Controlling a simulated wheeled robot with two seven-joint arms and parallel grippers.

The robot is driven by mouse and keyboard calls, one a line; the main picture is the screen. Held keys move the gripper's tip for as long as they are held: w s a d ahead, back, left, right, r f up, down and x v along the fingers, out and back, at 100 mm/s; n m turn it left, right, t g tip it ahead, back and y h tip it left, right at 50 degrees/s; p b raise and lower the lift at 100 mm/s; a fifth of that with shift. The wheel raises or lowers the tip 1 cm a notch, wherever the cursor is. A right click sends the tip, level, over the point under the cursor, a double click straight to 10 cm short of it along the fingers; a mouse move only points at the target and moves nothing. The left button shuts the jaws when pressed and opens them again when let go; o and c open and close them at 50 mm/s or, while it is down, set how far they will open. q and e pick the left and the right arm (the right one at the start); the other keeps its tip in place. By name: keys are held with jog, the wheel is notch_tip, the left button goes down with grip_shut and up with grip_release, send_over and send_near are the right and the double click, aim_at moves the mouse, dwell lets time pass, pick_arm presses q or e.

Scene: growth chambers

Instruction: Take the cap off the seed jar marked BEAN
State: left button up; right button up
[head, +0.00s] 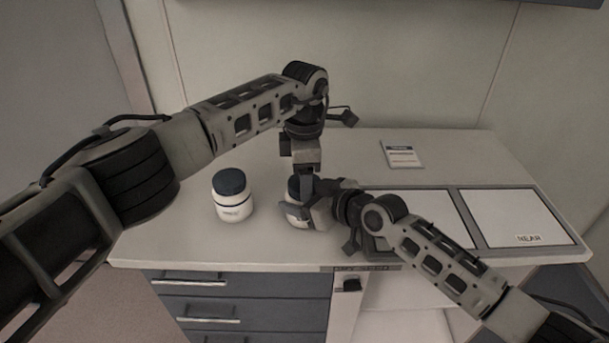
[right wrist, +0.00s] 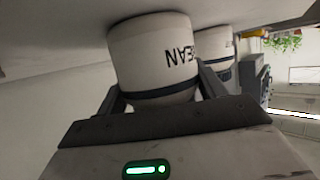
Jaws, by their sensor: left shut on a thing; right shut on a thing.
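The BEAN seed jar (head: 293,213) stands on the counter, white and partly hidden by both grippers. Its upside-down lettering shows in the right wrist view, where the jar (right wrist: 150,55) fills the middle. My right gripper (head: 305,209) is shut on the jar's body from the right; its fingers flank the jar in the wrist view. My left gripper (head: 301,182) reaches down from above, shut on the dark cap (head: 292,188) at the jar's top. The cap is mostly hidden, so I cannot tell whether it still touches the jar.
A second white jar (head: 233,203) with a dark cap stands to the left. A small card (head: 400,154) lies at the back right. A framed tray (head: 480,247) with pale panels, one marked NEAR, covers the right side. Drawers (head: 240,286) are below the counter's front edge.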

pick_arm(q)
jog(key=o, duration=1.1)
jog(key=shift+s+r, duration=0.1)
jog(key=shift+r, duration=0.05)
notch_tip(320, 180, up, 4)
jog(key=shift+d+r, duration=0.1)
jog(key=shift+r, duration=0.1)
jog(key=shift+c, duration=0.4)
jog(key=m, duration=0.1)
jog(key=r+m, duration=0.1)
jog(key=m, duration=0.3)
jog(key=shift+r, duration=0.4)
jog(key=m, duration=0.2)
jog(key=r+m, duration=0.1)
jog(key=m, duration=0.1)
jog(key=shift+r, duration=0.15)
jog(key=shift+m, duration=0.3)
jog(key=shift+f, duration=3.9)
